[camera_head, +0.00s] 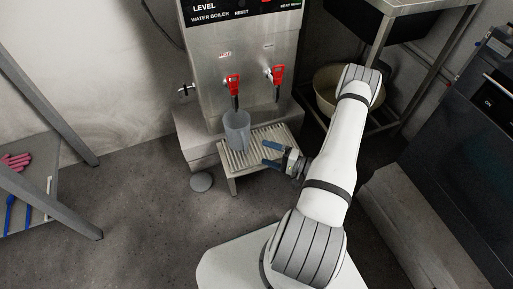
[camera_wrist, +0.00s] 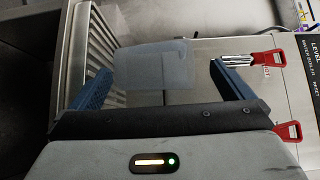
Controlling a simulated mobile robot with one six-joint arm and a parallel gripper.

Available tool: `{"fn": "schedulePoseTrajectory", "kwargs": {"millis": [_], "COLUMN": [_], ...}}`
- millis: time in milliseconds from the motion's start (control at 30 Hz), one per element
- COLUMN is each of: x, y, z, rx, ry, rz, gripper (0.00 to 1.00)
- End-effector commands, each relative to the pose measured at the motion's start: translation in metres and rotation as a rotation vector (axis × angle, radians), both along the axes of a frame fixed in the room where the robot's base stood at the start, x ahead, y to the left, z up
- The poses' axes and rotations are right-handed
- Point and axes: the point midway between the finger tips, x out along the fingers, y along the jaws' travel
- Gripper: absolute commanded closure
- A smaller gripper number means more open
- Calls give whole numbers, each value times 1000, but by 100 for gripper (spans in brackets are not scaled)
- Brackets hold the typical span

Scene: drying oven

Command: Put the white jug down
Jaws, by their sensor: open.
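The white jug (camera_head: 237,130) looks greyish and translucent. It stands upright on the slatted metal stand (camera_head: 258,158) in front of the water boiler, below the left red-handled tap (camera_head: 233,84). My gripper (camera_head: 268,154) is open and empty, to the right of the jug and apart from it. In the wrist view the jug (camera_wrist: 153,66) shows ahead of my gripper (camera_wrist: 160,80), between the two blue fingers in the picture. The slatted stand (camera_wrist: 97,48) lies on the left there.
The steel water boiler (camera_head: 240,60) rises behind the stand. A round pale bowl (camera_head: 330,96) sits on a rack at the back right. A dark cabinet (camera_head: 455,150) stands at the right, and a shelf with pink gloves (camera_head: 15,161) at the left. The floor at front left is clear.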

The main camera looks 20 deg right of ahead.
Motion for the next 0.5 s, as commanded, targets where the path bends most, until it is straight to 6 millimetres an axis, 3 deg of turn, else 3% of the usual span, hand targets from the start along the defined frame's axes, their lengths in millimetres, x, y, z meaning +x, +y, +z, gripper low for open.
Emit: {"fn": "schedulePoseTrajectory", "kwargs": {"millis": [267, 367, 500], "x": [-11, -7, -5], "y": [-10, 1, 31], "z": [9, 32, 82], "rx": [-1, -8, -45], "ry": [6, 33, 115], "rz": [33, 129, 343], "gripper": [0, 0, 0]}}
